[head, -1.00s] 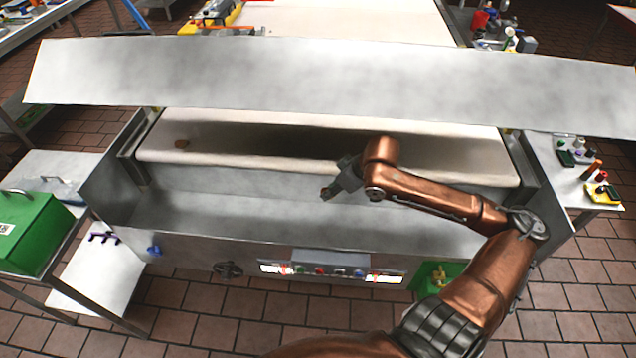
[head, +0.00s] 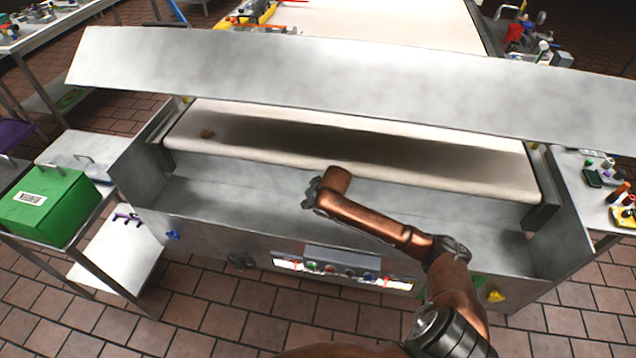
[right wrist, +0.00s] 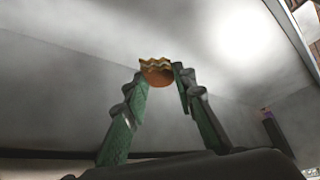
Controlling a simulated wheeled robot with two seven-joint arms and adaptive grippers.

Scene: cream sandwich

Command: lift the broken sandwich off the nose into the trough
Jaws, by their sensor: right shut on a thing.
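My right gripper (head: 311,197) is over the metal trough (head: 240,186), in front of the conveyor's rounded nose (head: 250,152). In the right wrist view its green-padded fingers are shut on a small brown piece of broken sandwich (right wrist: 157,76) with a jagged, pale-edged top. The piece is held at the fingertips, in front of grey metal. In the head view the arm and gripper hide the held piece. My left gripper is not in view.
A long metal hood (head: 350,85) spans above the belt. A control panel (head: 345,266) is on the trough's front wall. A green box (head: 48,207) stands at the left, and a side table (head: 590,200) with small items at the right. The visible trough floor looks bare.

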